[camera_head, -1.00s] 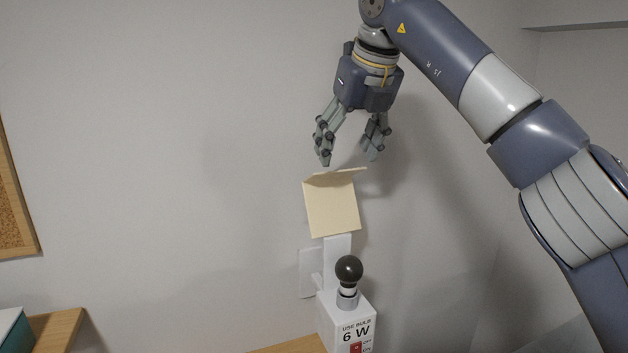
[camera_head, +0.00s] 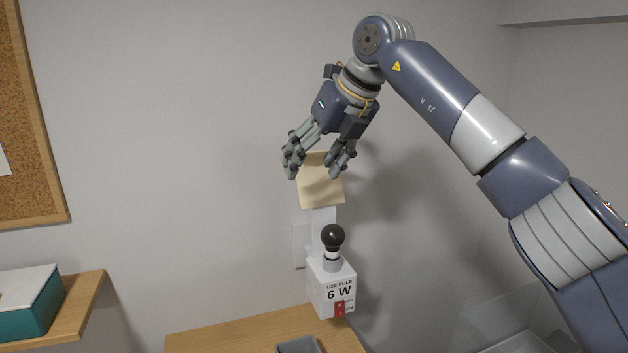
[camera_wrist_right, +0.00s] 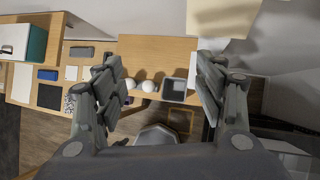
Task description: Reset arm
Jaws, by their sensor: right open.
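My right gripper (camera_head: 318,162) is open and empty. It hangs high in front of the wall, its fingers pointing down and to the left, overlapping the top of a cream lampshade-like panel (camera_head: 322,190) in the head view. In the right wrist view its two spread fingers (camera_wrist_right: 165,95) frame the wooden table far below, with nothing between them close by. Below the panel stands a white box (camera_head: 330,290) labelled "USE BULB 6 W", with a dark round bulb (camera_head: 333,236) upright on top and a red switch on its front. My left gripper is in neither view.
The wooden table (camera_head: 230,335) carries a grey tray (camera_head: 298,346); the wrist view shows white round bulbs (camera_wrist_right: 148,86) beside it. A teal box with a white lid (camera_head: 35,310) sits on a wooden surface at left, below a corkboard (camera_head: 45,190). Air around the gripper is free.

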